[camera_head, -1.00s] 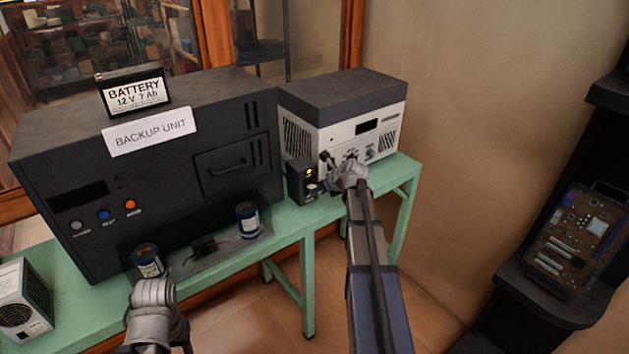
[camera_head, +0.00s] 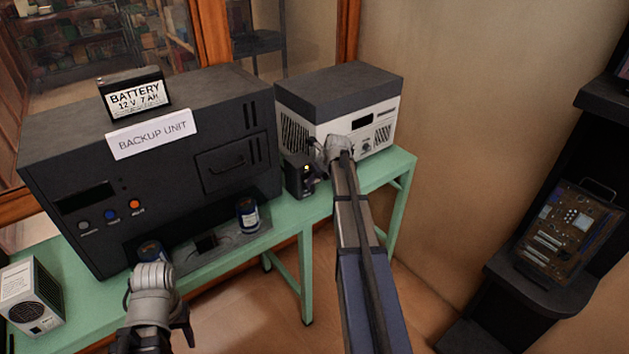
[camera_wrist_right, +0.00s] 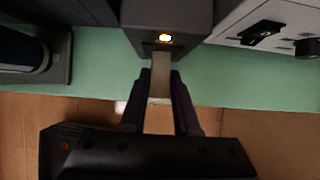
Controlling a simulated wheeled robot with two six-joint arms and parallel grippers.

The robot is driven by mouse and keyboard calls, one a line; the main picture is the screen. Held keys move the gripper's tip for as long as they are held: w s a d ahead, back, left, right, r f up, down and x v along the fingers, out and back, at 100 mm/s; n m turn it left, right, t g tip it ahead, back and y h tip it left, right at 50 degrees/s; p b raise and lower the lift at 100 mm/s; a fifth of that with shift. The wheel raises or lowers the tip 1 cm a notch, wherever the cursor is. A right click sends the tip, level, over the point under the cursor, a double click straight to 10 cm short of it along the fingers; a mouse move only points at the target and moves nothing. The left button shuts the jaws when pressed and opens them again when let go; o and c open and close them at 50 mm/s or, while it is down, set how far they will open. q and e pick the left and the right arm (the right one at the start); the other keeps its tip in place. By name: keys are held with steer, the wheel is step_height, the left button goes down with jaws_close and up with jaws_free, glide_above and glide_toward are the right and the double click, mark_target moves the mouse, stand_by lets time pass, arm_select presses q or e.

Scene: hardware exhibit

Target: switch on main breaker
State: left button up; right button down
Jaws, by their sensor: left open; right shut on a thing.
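A small dark box (camera_head: 297,176) with a lit amber light stands on the green table, between the backup unit and the white device. It also shows in the right wrist view (camera_wrist_right: 190,22), with a flat pale lever (camera_wrist_right: 161,72) sticking out below the light. I take this box to be the main breaker, but I can read no label on it. My right gripper (camera_wrist_right: 160,88) is shut on the pale lever. In the head view my right gripper (camera_head: 323,158) partly hides the box's front. My left gripper (camera_head: 153,270) is open, in front of a blue can.
The black backup unit (camera_head: 225,115) carries a battery (camera_head: 134,93). The white device (camera_head: 375,137) stands close right of the box. Blue cans (camera_head: 248,216) stand on a dark tray in front. A small vented white unit (camera_head: 32,295) is far left on the green table (camera_head: 290,232).

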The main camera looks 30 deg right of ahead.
steer(key=c, duration=0.6)
jaws_free()
steer(key=shift+w, duration=0.1)
steer(key=shift+c, duration=0.2)
steer(key=shift+r, duration=0.1)
steer(key=p+v, duration=0.6)
steer(key=v, duration=0.1)
steer(key=shift+s+r+p, duration=0.25)
steer(key=shift+p, duration=0.15)
